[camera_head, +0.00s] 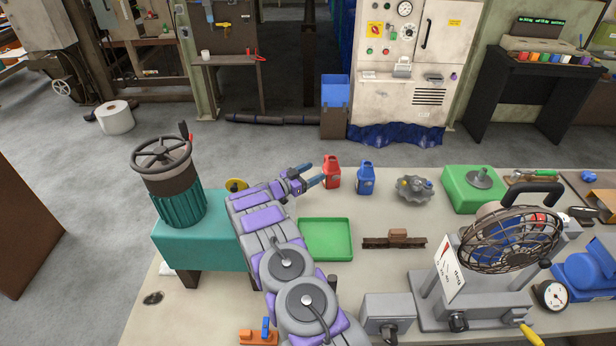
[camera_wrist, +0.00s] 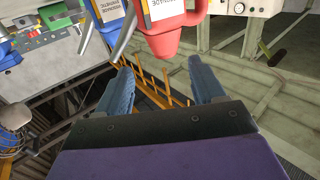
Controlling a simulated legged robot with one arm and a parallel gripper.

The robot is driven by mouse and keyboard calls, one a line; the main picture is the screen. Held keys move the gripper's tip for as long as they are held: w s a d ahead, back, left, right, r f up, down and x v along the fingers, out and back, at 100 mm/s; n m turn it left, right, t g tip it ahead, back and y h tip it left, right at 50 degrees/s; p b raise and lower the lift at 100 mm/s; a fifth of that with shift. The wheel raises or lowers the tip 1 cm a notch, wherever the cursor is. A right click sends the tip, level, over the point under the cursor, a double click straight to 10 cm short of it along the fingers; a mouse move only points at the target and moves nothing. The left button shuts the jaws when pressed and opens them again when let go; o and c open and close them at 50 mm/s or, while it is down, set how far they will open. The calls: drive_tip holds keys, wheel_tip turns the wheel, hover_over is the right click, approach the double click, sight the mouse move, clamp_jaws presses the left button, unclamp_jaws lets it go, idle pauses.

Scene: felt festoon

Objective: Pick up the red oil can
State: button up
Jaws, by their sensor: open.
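The red oil can (camera_head: 332,174) stands on the table near its far edge, left of a blue can (camera_head: 366,179). My gripper (camera_head: 313,175) is open, its blue fingers just left of the red can. In the wrist view, the gripper (camera_wrist: 160,68) shows its two fingers apart with nothing between them. The red can (camera_wrist: 168,40) lies just beyond the fingertips at the top, cut off by the frame edge. Part of the blue can (camera_wrist: 101,22) shows to its left.
A green tray (camera_head: 326,254) lies in front of the cans. A silver fluted part (camera_head: 413,189) is right of the blue can. A teal machine with a handwheel (camera_head: 162,154) stands left of my arm. A fan (camera_head: 506,240) stands at the right.

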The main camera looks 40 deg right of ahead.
sight(336, 158)
drive_tip(key=d, duration=0.2)
drive_tip(key=d+b, duration=0.1)
drive_tip(key=d, duration=0.2)
drive_tip(key=shift+s+d+r, duration=0.1)
drive_tip(key=shift+d+r, duration=0.1)
drive_tip(key=shift+d, duration=0.1)
drive_tip(key=d+b, duration=0.1)
drive_tip(key=d, duration=0.3)
drive_tip(key=shift+d+f, duration=0.1)
drive_tip(key=shift+w+d+b, duration=0.25)
drive_tip(key=shift+d+b, duration=0.1)
drive_tip(key=shift+d, duration=0.8)
clamp_jaws()
drive_tip(key=shift+r, duration=0.2)
